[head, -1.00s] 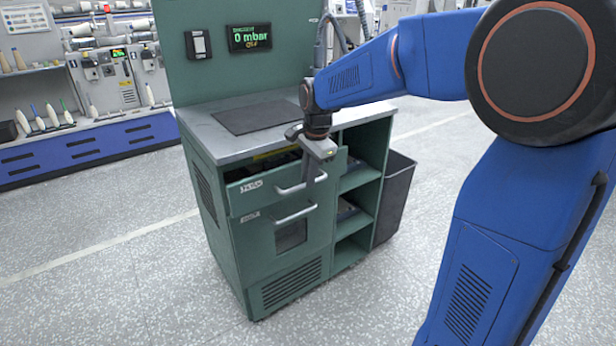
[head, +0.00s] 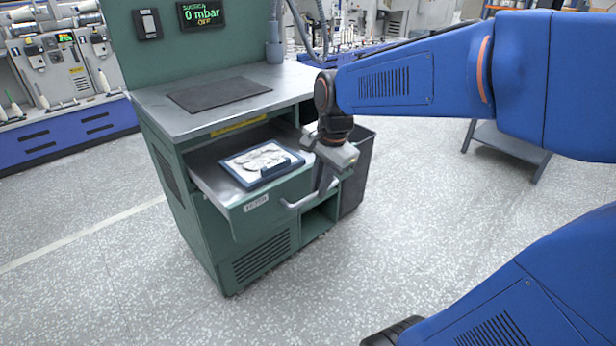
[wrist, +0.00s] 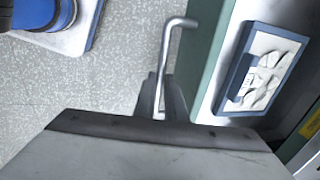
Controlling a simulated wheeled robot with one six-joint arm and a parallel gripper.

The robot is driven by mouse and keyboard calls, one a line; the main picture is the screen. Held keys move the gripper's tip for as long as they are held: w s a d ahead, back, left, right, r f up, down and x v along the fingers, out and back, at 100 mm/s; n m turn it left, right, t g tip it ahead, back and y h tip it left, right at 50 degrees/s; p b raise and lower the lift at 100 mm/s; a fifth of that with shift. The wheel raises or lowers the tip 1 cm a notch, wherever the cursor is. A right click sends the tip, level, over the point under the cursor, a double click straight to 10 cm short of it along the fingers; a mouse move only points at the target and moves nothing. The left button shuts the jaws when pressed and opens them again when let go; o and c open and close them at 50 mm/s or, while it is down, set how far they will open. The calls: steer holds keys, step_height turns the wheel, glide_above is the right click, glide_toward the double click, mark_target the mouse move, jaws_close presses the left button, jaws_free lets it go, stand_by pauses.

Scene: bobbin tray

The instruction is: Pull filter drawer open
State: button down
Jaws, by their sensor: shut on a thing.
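The filter drawer (head: 222,192) is pulled well out of the green cabinet (head: 190,215) in the head view. A blue-framed filter (head: 262,163) with pale lint on it lies in the drawer; it also shows at the right of the wrist view (wrist: 262,70). My gripper (head: 322,185) is at the drawer's front, shut on the drawer handle (head: 292,205). In the wrist view the grey bar of the handle (wrist: 164,60) runs between my fingers (wrist: 162,98). The fingertips partly hide the handle.
A dark mat (head: 218,94) lies on the cabinet's worktop. A dark bin (head: 357,170) stands just right of the cabinet. The display (head: 201,13) reads 0 mbar and OFF. Speckled floor (head: 90,260) in front and to the left is clear.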

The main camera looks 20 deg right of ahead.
steer(key=shift+s+d, duration=0.2)
steer(key=shift+s, duration=0.4)
steer(key=c, duration=1.8)
jaws_free()
steer(key=shift+r, duration=0.15)
steer(key=s+r, duration=0.1)
steer(key=r, duration=0.4)
steer(key=s+r, duration=0.1)
steer(key=r, duration=0.5)
steer(key=s+d+r, duration=0.1)
steer(key=r, duration=0.5)
steer(key=shift+s, duration=0.15)
steer(key=shift+f, duration=0.15)
steer(key=s+f+n+t, duration=0.1)
steer(key=s+f+n, duration=0.2)
steer(key=f, duration=0.3)
steer(key=s+f+n+t, duration=0.1)
steer(key=s+f+n, duration=0.3)
steer(key=f+n, duration=0.1)
steer(key=s+a+f+n, duration=0.1)
steer(key=s+f+n, duration=0.3)
steer(key=f+n, duration=0.2)
steer(key=shift+s+f+t+h, duration=0.25)
steer(key=shift+f+t+h, duration=0.05)
steer(key=shift+f+t, duration=0.1)
